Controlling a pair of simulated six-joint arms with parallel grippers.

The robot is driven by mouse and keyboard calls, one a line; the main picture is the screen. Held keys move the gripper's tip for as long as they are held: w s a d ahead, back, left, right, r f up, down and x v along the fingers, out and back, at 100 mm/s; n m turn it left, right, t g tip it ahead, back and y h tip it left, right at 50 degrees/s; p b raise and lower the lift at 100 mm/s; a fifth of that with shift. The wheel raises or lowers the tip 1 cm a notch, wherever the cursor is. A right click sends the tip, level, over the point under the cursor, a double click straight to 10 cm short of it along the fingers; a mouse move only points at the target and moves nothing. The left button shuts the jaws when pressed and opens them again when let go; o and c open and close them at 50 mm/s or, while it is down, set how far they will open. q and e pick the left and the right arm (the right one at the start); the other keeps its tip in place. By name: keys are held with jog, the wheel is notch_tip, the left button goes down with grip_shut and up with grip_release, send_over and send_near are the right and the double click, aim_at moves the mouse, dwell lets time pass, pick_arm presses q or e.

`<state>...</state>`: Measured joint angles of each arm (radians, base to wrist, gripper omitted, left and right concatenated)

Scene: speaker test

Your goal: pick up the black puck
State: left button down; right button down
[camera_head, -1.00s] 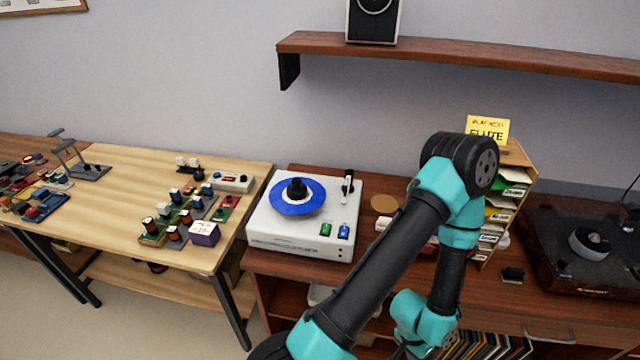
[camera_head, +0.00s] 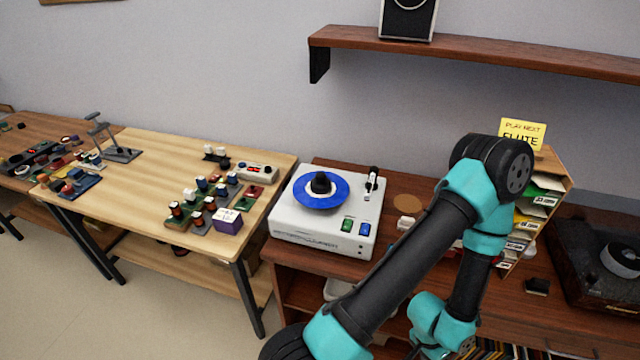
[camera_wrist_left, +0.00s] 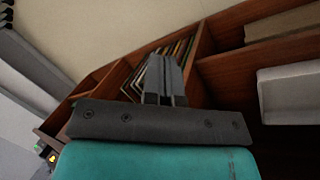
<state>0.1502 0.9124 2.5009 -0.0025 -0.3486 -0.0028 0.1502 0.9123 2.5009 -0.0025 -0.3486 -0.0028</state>
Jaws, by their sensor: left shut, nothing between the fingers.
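A black, round, knob-like piece (camera_head: 320,183), which looks like the black puck, sits on the middle of a blue disc (camera_head: 341,196). The disc lies on top of a white machine (camera_head: 290,220). My left gripper (camera_wrist_left: 166,62) shows in the left wrist view with its two grey fingers together and nothing between them. It is in front of the wooden cabinet's open compartments, apart from the puck. A teal and black arm of mine (camera_head: 410,250) crosses the head view right of the white machine; its gripper is not visible there. My right gripper is not in view.
The white machine has a black lever (camera_head: 371,182) and green and blue buttons. A rack of sleeves (camera_head: 535,215) and a dark turntable (camera_head: 590,270) stand to the right. A light wooden table (camera_head: 150,185) with several small parts is on the left. A shelf (camera_head: 480,50) hangs above.

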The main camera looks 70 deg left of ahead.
pick_arm(q)
jog(key=c, duration=1.9)
grip_release()
jog(key=o, duration=1.8)
jog(key=shift+o, duration=0.2)
